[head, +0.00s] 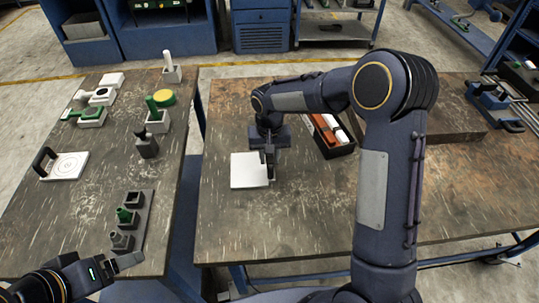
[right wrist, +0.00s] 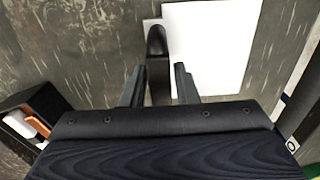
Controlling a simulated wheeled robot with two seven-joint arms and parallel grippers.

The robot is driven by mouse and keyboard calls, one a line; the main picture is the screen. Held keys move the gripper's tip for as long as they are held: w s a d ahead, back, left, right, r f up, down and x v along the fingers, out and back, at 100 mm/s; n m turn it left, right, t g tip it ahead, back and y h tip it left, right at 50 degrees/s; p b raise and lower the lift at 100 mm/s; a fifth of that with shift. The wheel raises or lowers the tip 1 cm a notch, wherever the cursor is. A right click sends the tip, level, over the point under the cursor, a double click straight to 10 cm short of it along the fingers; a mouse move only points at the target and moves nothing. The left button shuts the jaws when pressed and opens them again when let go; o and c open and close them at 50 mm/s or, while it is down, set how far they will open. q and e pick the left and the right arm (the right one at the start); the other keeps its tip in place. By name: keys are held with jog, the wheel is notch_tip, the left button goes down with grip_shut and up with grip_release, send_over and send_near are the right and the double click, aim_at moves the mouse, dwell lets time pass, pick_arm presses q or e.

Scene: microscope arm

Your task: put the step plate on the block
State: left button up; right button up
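A white square plate (head: 249,171) lies flat on the right table, under my right gripper (head: 268,168). In the right wrist view, the white plate (right wrist: 215,45) has an upright black handle (right wrist: 157,45) at its edge. The right gripper (right wrist: 159,78) is open, its two fingers either side of the handle with gaps showing. A wide dark brown block (head: 450,122) sits at the back of the right table, partly hidden by my right arm. My left gripper (head: 128,262) is low over the left table's front edge; its opening is unclear.
Another white plate (head: 64,166), with rings and a black handle, lies on the left table (head: 95,215) among several small parts. An open black box (head: 330,136) with red and white items stands behind the right gripper. A gap separates the tables.

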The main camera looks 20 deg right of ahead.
jog(key=shift+o, duration=1.3)
